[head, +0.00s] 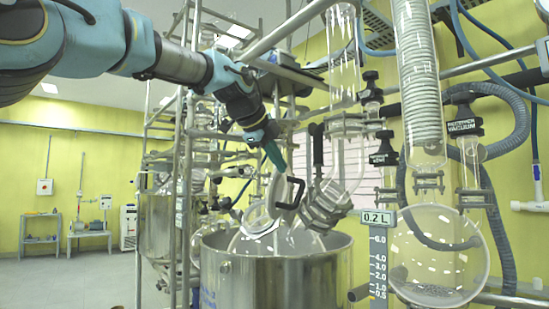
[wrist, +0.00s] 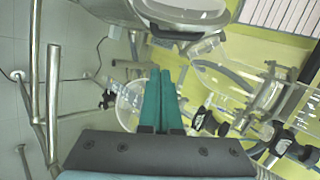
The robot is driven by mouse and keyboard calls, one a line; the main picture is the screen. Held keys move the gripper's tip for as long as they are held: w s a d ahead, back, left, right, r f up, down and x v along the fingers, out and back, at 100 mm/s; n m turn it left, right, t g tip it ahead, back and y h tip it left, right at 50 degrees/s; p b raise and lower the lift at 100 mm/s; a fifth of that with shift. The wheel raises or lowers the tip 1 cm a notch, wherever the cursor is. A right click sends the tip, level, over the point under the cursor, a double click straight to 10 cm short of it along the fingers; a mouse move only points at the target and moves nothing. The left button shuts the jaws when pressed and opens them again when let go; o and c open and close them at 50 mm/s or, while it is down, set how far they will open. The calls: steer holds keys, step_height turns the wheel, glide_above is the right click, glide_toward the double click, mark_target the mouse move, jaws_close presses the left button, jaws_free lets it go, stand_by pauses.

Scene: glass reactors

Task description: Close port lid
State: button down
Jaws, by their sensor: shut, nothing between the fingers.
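The port lid (head: 274,199) is a round clear disc with a black bracket-shaped handle (head: 290,193). It stands steeply tilted above the glass reactor top, which sits in a steel vessel (head: 275,270); it looks open. My gripper (head: 279,166) has teal fingers pointing down, close above and left of the handle in the head view. Its fingers are shut together and empty; I cannot tell whether they touch the lid. In the wrist view the shut fingers (wrist: 160,72) overlap a round clear glass piece (wrist: 130,103). The port opening is not clearly visible.
Glass tubes and clamps (head: 328,205) crowd the right side of the lid. A round glass flask (head: 440,262) and a scale marked 0.2 L (head: 379,255) stand at the right. Steel frame poles (head: 187,180) rise at the left. Open floor lies further left.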

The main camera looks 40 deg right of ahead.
mark_target(276, 179)
steer(key=p+x, duration=0.3)
steer(key=x, duration=0.5)
steer(key=shift+w+a+r+p, duration=0.3)
steer(key=shift+w+a, duration=0.3)
steer(key=shift+w, duration=0.25)
steer(key=shift+w+a+r+p, duration=0.3)
steer(key=shift+w+a, duration=0.3)
steer(key=shift+w, duration=0.2)
